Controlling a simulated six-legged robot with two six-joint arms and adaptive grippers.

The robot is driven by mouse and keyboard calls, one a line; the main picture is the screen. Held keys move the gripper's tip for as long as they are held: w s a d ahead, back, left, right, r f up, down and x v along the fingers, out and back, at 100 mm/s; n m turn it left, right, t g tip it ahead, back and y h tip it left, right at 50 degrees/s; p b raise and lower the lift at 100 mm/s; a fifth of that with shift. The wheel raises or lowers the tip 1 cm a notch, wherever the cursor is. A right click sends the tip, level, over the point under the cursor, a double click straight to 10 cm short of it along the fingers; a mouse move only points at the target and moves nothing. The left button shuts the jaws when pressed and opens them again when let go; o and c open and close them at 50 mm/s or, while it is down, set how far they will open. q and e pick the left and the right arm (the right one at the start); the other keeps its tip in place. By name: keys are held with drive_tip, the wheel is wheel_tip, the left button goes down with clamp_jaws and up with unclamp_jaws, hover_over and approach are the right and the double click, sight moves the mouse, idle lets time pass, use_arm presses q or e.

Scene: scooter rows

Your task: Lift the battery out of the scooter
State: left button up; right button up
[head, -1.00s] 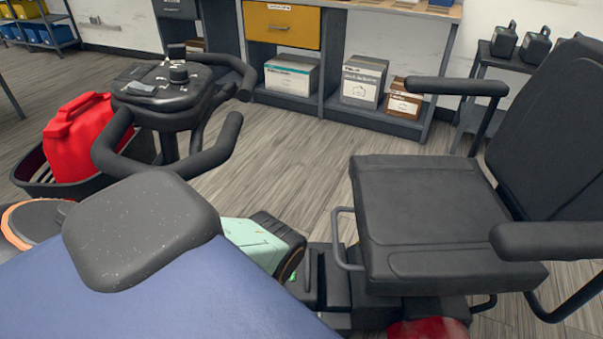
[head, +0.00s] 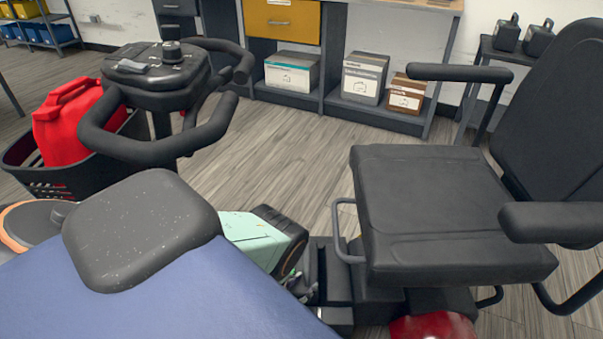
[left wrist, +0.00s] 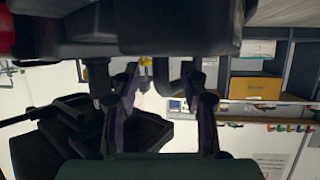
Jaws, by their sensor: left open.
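The scooter's black seat (head: 435,205) stands at the right in the head view. A dark box-shaped part (head: 375,272), perhaps the battery or its housing, shows partly beneath it, beside a silver loop (head: 342,235). I cannot pick out the battery surely. My left gripper (head: 307,282) is low in front of these parts, largely hidden behind my own arm. In the left wrist view, which is upside down, its two fingers (left wrist: 162,115) are apart with nothing seen held. A dark bulky scooter part (left wrist: 175,28) fills the top there. My right gripper is not in view.
The scooter's handlebars (head: 165,125) and a basket (head: 18,160) with a red can (head: 72,125) stand at the left. An armrest (head: 560,220) juts forward at the right. Behind is open floor (head: 290,150), then a workbench with boxes (head: 362,80) on its lower shelf.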

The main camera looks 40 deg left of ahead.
use_arm(q)
drive_tip(key=shift+c, duration=0.4)
clamp_jaws()
idle(0.4)
drive_tip(key=shift+w+r, duration=0.2)
